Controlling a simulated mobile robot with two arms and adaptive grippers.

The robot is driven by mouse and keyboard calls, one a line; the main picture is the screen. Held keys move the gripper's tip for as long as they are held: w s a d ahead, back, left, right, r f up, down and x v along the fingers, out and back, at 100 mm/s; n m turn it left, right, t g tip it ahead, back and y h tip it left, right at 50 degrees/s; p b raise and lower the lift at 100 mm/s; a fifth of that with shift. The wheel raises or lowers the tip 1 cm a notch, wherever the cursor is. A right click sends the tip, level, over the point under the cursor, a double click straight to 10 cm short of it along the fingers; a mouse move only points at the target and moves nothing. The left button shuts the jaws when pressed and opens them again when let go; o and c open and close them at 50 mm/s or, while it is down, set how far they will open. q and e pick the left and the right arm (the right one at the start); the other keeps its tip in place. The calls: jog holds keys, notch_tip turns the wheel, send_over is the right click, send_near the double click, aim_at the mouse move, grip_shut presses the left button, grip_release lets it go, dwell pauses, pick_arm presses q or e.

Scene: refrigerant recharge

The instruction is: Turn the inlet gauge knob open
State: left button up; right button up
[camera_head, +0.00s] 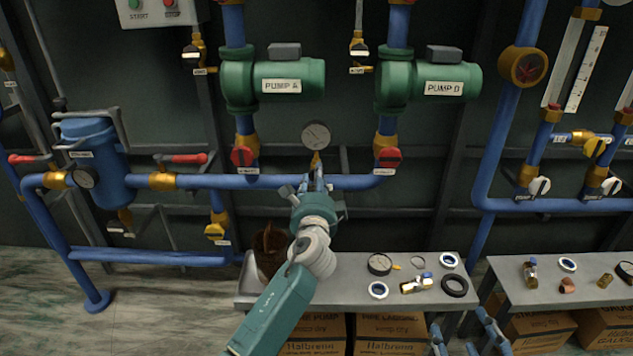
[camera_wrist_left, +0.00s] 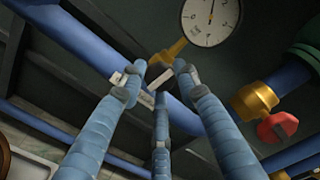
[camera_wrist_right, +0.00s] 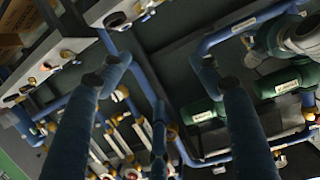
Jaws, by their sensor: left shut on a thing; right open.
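A round white-faced gauge (camera_head: 316,135) stands on a brass stem (camera_head: 316,161) above the horizontal blue pipe (camera_head: 345,182). The gauge (camera_wrist_left: 211,16) and stem (camera_wrist_left: 171,52) also show in the left wrist view. My left gripper (camera_head: 317,178) is at the pipe just below the stem. I cannot tell the knob's angle. My right gripper (camera_head: 461,324) is open and empty in front of the bench; its fingers (camera_wrist_right: 160,68) stand apart.
Red valve handles (camera_head: 242,156) (camera_head: 387,158) sit on the pipes under the green pumps (camera_head: 288,78) (camera_head: 440,80). A grey bench (camera_head: 345,291) with rings, a spare gauge (camera_head: 380,264) and fittings stands below. A second bench (camera_head: 545,294) is at right.

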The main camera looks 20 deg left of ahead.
pick_arm(q)
jog(key=shift+a+r+n, duration=0.25)
jog(key=shift+a+n, duration=0.15)
jog(key=shift+n, duration=0.2)
pick_arm(e)
jog(key=shift+w+a+r+t, duration=0.1)
jog(key=shift+w+r+t, duration=0.1)
jog(key=shift+r, duration=0.2)
jog(key=shift+w+a+r+t, duration=0.1)
jog(key=shift+r+t, duration=0.1)
jog(key=shift+r, duration=0.15)
pick_arm(q)
jog(key=o, duration=1.1)
jog(key=shift+o, duration=0.3)
jog(key=shift+s+a+f, duration=0.1)
jog(key=shift+s+a, duration=0.05)
pick_arm(e)
jog(key=shift+s+a, duration=0.1)
pick_arm(q)
jog(key=shift+f, duration=0.1)
